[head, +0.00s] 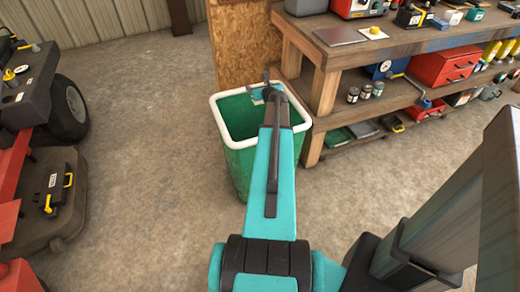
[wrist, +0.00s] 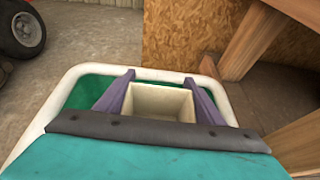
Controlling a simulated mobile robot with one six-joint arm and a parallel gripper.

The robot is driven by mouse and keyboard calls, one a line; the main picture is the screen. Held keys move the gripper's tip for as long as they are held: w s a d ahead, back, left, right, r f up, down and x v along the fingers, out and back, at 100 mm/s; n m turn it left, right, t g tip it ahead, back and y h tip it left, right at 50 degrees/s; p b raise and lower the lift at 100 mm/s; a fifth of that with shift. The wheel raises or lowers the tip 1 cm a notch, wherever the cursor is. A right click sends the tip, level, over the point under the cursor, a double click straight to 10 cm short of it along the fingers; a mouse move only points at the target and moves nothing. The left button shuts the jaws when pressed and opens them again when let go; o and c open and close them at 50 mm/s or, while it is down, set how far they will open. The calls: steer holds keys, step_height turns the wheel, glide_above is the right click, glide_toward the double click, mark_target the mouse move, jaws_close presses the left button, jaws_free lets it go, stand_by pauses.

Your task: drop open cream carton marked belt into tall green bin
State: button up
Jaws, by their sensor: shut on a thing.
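The tall green bin (head: 235,158) with a white rim stands on the concrete floor beside the workbench. My gripper (wrist: 158,84) is over the bin's opening, its two purple fingers on either side of the open cream carton (wrist: 158,101). The gripper is shut on the carton, and the carton's open top shows in the wrist view. The bin's white rim (wrist: 60,84) surrounds the gripper and carton there. No belt marking is visible.
A wooden workbench (head: 370,48) with toolboxes and cans stands right of the bin. A chipboard panel (head: 243,45) is behind it. A red vehicle with a black wheel (head: 68,108) is at left. Open concrete floor lies between vehicle and bin.

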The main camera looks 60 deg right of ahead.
steer(key=shift+f, duration=0.1)
stand_by(0.3)
steer(key=shift+f+b, duration=2.85)
steer(key=shift+b, duration=0.2)
steer(key=o, duration=1.1)
steer(key=shift+p+v, duration=0.5)
steer(key=shift+v, duration=6.35)
steer(key=shift+w+r, duration=0.1)
steer(key=shift+r, duration=0.1)
